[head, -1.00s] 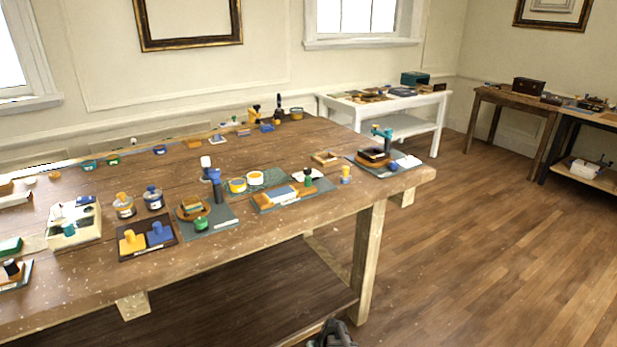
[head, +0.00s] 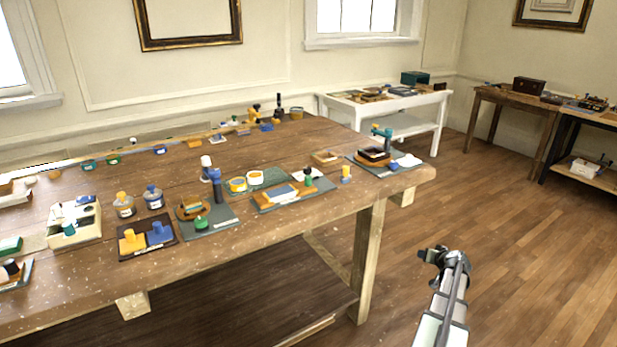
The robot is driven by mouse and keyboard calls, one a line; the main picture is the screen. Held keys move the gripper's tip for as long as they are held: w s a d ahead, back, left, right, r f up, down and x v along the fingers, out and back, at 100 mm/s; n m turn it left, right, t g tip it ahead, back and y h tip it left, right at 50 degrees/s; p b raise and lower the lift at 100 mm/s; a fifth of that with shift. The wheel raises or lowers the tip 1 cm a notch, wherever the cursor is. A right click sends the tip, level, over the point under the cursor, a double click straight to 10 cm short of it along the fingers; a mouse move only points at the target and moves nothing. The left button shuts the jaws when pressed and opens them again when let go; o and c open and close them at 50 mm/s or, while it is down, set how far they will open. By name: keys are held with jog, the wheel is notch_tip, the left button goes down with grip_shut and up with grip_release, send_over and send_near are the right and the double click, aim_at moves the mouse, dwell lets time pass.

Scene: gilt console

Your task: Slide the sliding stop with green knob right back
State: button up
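A second, low green knob (head: 201,223) sits on another board further left. At this size I cannot tell for certain which one belongs to the sliding stop. My gripper (head: 424,255) is in front of the table's right end, over the floor, well apart from both knobs. Its fingers are too small to tell open from shut.
The wooden table (head: 330,235) carries several other fixtures, jars and blocks close around the boards. A teal-topped device (head: 381,133) stands at the right end. Open floor lies right of the table.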

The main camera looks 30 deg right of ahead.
jog(key=s+d+r+h, duration=0.1)
jog(key=s+d+r, duration=0.1)
jog(key=d+r, duration=0.5)
jog(key=w+a+r+n, duration=0.1)
jog(key=w+r, duration=0.4)
jog(key=r, duration=0.5)
notch_tip(320, 180, up, 24)
jog(key=r+n+g+y, duration=0.1)
jog(key=n+g+y, duration=0.4)
send_over(308, 177)
jog(key=s+a, duration=0.1)
jog(key=s, duration=0.5)
jog(key=x, duration=1.4)
jog(key=shift+a+f, duration=0.15)
grip_shut()
